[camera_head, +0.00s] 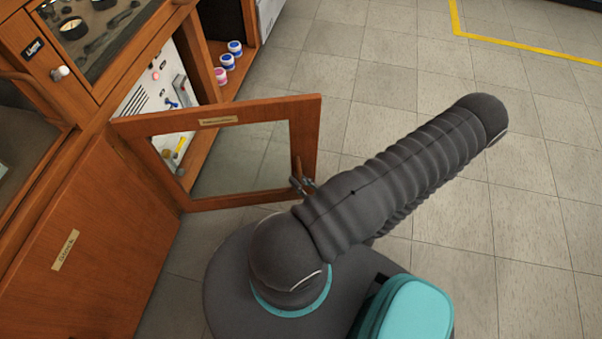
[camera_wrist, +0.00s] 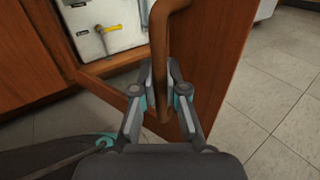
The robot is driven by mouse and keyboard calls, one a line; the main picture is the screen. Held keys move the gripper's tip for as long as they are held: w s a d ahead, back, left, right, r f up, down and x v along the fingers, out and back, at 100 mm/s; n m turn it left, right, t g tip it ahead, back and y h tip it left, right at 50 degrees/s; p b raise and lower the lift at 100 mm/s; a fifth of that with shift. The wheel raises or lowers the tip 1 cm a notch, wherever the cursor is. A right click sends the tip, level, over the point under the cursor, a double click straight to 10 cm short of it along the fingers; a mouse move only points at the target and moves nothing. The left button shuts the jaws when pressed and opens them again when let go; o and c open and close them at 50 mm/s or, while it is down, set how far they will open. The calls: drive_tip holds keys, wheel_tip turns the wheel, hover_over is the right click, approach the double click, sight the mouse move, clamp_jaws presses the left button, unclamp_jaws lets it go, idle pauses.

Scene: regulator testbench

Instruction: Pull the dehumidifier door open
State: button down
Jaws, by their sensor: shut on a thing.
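The dehumidifier door (camera_head: 306,142) is a wooden frame around a glass pane, with a small label plate on its top rail. It stands swung out from the cabinet, well open, and the panel behind it shows. In the wrist view the door (camera_wrist: 215,60) fills the middle right. Its curved brown handle (camera_wrist: 158,45) runs down between my fingers. My gripper (camera_wrist: 159,88) is shut on the handle near its lower end. In the head view my gripper (camera_head: 303,184) is small at the door's outer edge, and my arm partly hides it.
The wooden cabinet (camera_head: 100,240) stands on the left. Its open bay holds a white panel (camera_head: 150,100) with a red light and switches. Several small jars (camera_head: 228,62) stand on a shelf. Tiled floor (camera_head: 400,50) is clear on the right, with a yellow line.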

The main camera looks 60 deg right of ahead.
drive_tip(key=shift+s+a, duration=0.15)
drive_tip(key=shift+a, duration=0.1)
drive_tip(key=c, duration=1.2)
unclamp_jaws()
drive_tip(key=shift+s, duration=0.1)
drive_tip(key=v, duration=0.7)
drive_tip(key=shift+s+a, duration=0.2)
drive_tip(key=shift+s, duration=0.2)
